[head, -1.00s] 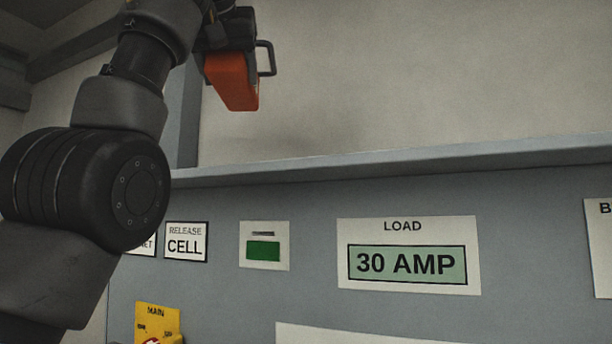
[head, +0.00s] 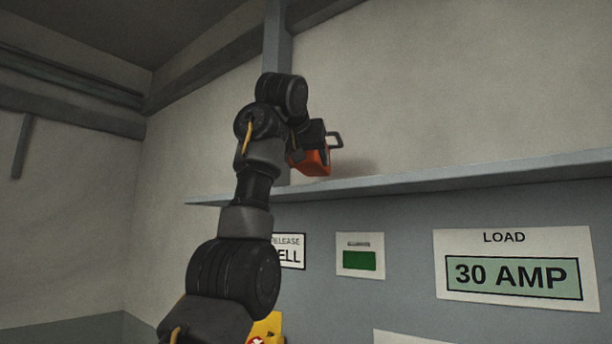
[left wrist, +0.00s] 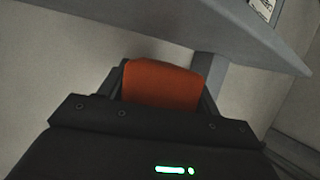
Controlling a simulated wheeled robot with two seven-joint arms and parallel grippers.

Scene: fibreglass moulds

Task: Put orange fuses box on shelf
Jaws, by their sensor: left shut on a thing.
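The orange fuses box (head: 312,162) is in my left gripper (head: 318,146), in the middle of the head view, with a dark handle-like loop showing at its right. The left gripper is shut on it. The box shows just above the line of the grey shelf (head: 420,184); I cannot tell whether it touches the shelf. In the left wrist view the orange box (left wrist: 160,84) sits between the dark fingers, and the shelf (left wrist: 215,28) crosses the top of the picture. My right gripper is not in view.
Below the shelf is a grey panel with a "30 AMP" load sign (head: 515,273), a green label (head: 359,260) and a yellow main switch plate (head: 265,328). A grey post (head: 277,45) rises behind my arm. The shelf to the right is clear.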

